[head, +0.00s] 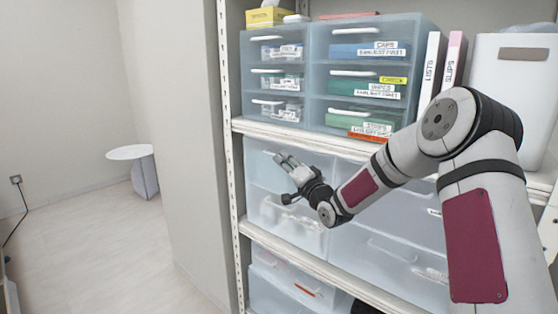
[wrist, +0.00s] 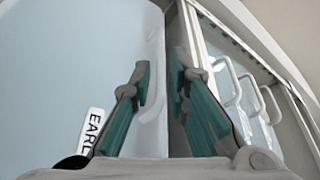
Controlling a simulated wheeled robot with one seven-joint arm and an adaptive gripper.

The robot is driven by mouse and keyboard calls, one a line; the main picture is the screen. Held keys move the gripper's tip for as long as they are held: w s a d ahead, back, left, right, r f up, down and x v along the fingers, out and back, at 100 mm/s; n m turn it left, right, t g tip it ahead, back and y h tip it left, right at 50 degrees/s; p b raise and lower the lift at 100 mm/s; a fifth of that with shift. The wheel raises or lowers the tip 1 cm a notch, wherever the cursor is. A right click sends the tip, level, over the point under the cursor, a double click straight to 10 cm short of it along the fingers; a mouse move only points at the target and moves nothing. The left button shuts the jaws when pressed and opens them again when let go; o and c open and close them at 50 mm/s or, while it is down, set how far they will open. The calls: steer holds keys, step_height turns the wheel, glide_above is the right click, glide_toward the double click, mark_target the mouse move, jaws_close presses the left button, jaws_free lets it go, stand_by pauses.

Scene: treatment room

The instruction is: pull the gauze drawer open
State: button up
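My gripper (head: 284,161) is at the front of the upper pale blue drawer (head: 258,166) on the middle shelf, at its left side. In the wrist view my two fingers (wrist: 160,80) are parted, with a pale ridge, perhaps the handle (wrist: 154,125), near the gap between them. I cannot tell if they touch it. That drawer's front (wrist: 80,60) fills the left of the wrist view, with a label (wrist: 92,131) reading only "EARL". No label reading gauze is legible; my gripper and arm hide part of the middle-shelf drawers. The drawer looks closed.
Small labelled drawers (head: 351,50) stand on the shelf above. Two binders (head: 431,68) and a white bin (head: 515,75) are at the right. More drawers (head: 285,270) sit below. The floor (head: 110,235) at the left is open, with a small round table (head: 130,152).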

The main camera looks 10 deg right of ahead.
steer(key=shift+x, duration=1.65)
jaws_close()
steer(key=shift+a, duration=0.1)
steer(key=s+a+b, duration=0.3)
steer(key=s+a, duration=1.1)
steer(key=a, duration=0.5)
jaws_free()
